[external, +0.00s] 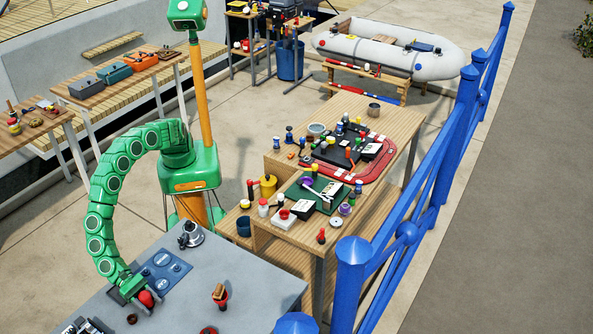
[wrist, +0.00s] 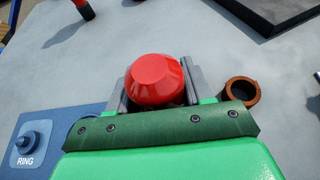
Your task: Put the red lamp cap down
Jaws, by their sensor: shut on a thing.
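The red lamp cap (wrist: 156,80) is a rounded red piece with a flat facet on top, held between the two grey fingers of my gripper (wrist: 155,88) in the wrist view. In the external view my gripper (external: 137,295) is low over the grey table (external: 245,275), at the end of my green arm, with the red cap (external: 146,298) between its fingers. My gripper is shut on the cap. The underside of the cap is hidden, so I cannot tell whether it touches the table.
A dark-framed tray (wrist: 275,12) is farther off. The grey surface beyond the cap is mostly clear.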

